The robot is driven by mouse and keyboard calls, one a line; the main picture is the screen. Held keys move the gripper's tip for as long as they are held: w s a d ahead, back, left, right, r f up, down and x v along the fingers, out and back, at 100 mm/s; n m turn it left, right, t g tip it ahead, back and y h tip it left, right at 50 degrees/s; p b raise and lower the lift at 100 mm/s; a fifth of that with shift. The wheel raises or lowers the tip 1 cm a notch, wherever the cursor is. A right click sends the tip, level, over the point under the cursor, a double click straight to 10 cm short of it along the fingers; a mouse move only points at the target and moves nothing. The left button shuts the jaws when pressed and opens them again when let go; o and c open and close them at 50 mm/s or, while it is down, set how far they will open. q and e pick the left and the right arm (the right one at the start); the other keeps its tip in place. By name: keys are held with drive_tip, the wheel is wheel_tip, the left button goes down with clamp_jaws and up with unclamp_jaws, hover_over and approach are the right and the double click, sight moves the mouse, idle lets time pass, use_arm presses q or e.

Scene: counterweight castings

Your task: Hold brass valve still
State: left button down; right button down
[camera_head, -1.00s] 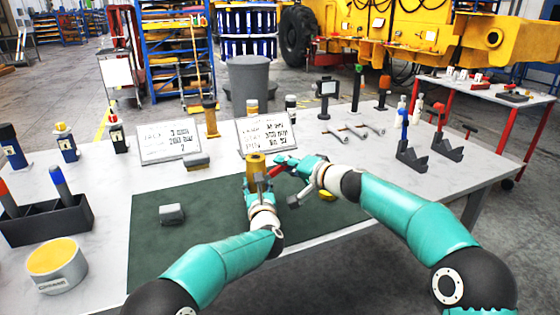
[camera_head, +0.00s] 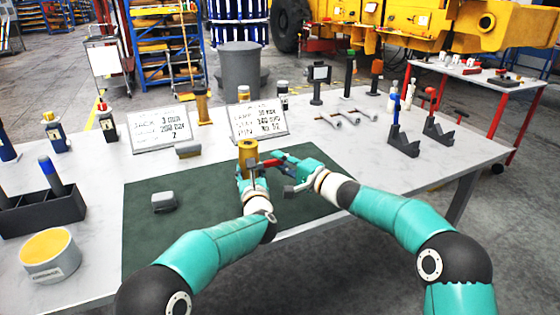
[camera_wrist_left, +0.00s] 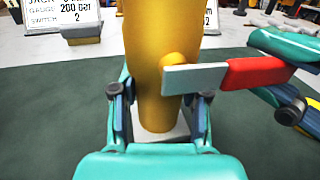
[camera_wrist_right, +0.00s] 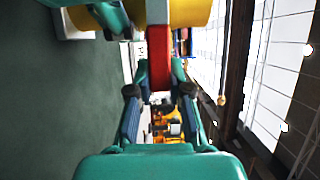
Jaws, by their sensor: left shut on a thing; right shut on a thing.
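The brass valve (camera_head: 248,154) stands upright on the green mat (camera_head: 160,240), on a pale base (camera_wrist_left: 165,136). A grey lever with a red handle (camera_wrist_left: 257,72) sticks out from its side stub, to the right in the left wrist view. My left gripper (camera_head: 247,174) is shut around the lower part of the valve body, one finger on each side. My right gripper (camera_head: 279,162) is shut on the red handle, which shows between its fingers in the right wrist view (camera_wrist_right: 159,58). The arms partly hide the valve's lower part in the head view.
A grey block (camera_head: 164,201) lies on the mat at the left. Two sign plates (camera_head: 258,121) stand behind the valve. A dark holder (camera_head: 42,210) and a round tin (camera_head: 50,256) are at the left. Dark V-shaped stands (camera_head: 404,142) are at the right.

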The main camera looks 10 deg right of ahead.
use_arm(q)
drive_tip(key=shift+a, duration=0.15)
use_arm(e)
drive_tip(key=shift+d+f, duration=0.15)
drive_tip(key=shift+f, duration=0.25)
drive_tip(key=c, duration=1.1)
unclamp_jaws()
drive_tip(key=shift+o, duration=0.3)
drive_tip(key=shift+r, duration=0.15)
drive_tip(key=shift+r, duration=0.1)
drive_tip(key=v, duration=1.2)
